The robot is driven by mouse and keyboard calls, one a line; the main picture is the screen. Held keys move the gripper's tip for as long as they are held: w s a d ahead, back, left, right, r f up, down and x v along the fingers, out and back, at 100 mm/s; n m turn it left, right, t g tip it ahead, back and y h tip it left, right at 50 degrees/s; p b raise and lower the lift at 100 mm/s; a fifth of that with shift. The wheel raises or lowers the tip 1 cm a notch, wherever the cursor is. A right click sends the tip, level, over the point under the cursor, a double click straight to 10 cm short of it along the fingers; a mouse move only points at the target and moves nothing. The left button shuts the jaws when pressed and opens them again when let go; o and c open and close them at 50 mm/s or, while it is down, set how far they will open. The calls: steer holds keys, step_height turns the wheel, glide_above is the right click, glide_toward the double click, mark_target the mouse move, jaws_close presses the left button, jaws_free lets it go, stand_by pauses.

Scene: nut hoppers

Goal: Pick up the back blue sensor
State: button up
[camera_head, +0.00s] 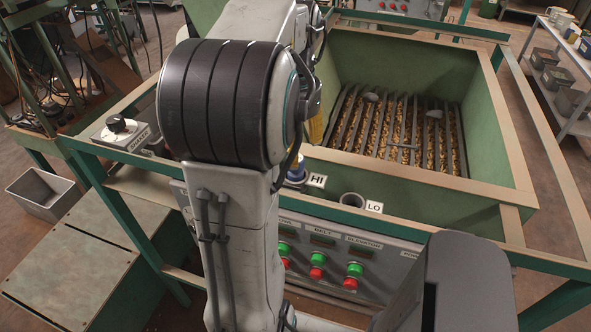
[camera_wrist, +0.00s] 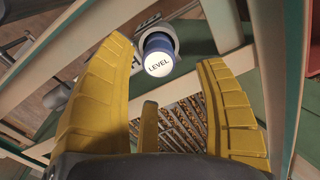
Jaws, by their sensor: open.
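A blue sensor (camera_wrist: 158,55) with a white cap marked LEVEL sits in a grey round holder (camera_wrist: 172,33) in the wrist view. In the head view the sensor (camera_head: 297,170) is by the HI label, partly hidden by my arm. My gripper (camera_wrist: 165,54) is open, its yellow fingers pointing towards the sensor, which appears between the fingertips. I see no finger touching it, and the distance left is hard to tell. In the head view only a bit of yellow finger shows behind my arm.
A ring-shaped holder (camera_head: 352,200) by the LO label looks empty. The green hopper (camera_head: 492,100) behind has a grate over nuts, with two pale fittings inside. A control panel (camera_head: 330,262) with green and red buttons is below. A speed knob box (camera_head: 122,133) stands at left.

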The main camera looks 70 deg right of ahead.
mark_target(296, 172)
steer(key=shift+f, duration=2.1)
steer(key=shift+c, duration=0.3)
jaws_close()
steer(key=shift+r, duration=0.15)
